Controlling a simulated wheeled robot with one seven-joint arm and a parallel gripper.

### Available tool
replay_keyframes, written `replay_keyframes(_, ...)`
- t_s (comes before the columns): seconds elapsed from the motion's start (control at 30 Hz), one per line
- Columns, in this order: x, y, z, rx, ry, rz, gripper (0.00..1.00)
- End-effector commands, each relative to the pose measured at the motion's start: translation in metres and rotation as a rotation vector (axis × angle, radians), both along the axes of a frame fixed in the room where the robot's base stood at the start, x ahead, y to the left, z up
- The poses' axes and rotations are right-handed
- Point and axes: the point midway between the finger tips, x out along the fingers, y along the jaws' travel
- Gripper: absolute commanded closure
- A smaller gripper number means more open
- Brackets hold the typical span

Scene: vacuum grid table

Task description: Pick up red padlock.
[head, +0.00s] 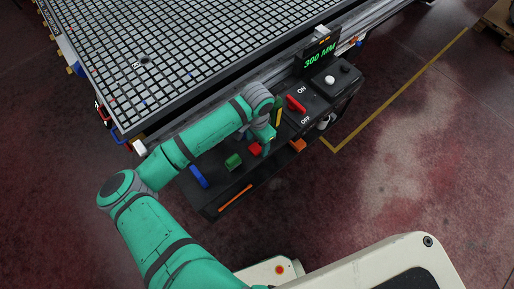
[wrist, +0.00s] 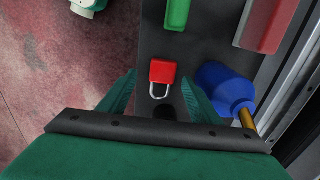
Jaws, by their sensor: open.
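A red padlock (wrist: 163,72) with a silver shackle lies on the dark shelf (wrist: 210,60) in the wrist view. Its shackle points toward my gripper. My gripper (wrist: 160,88) is open, with one green finger on each side of the padlock and a gap on both sides. I cannot tell how high the fingers are above the shelf. In the head view a red thing, likely the padlock (head: 255,149), sits just left of my gripper (head: 264,145) on the shelf.
A blue object (wrist: 226,90) with a brass end lies right of the padlock. A green object (wrist: 177,12) and a red block (wrist: 264,25) lie beyond. In the head view, a control box (head: 322,92) stands right of the arm and the grid table (head: 125,127) behind.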

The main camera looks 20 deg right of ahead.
Motion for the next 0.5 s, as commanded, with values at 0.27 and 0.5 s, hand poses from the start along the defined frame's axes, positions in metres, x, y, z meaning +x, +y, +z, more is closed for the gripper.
replay_keyframes(0.27, 0.002, 0.002, -0.027, 0.001, 0.0, 0.005, 0.42)
replay_keyframes(0.5, 0.002, 0.002, -0.028, 0.0, 0.0, 0.005, 0.47)
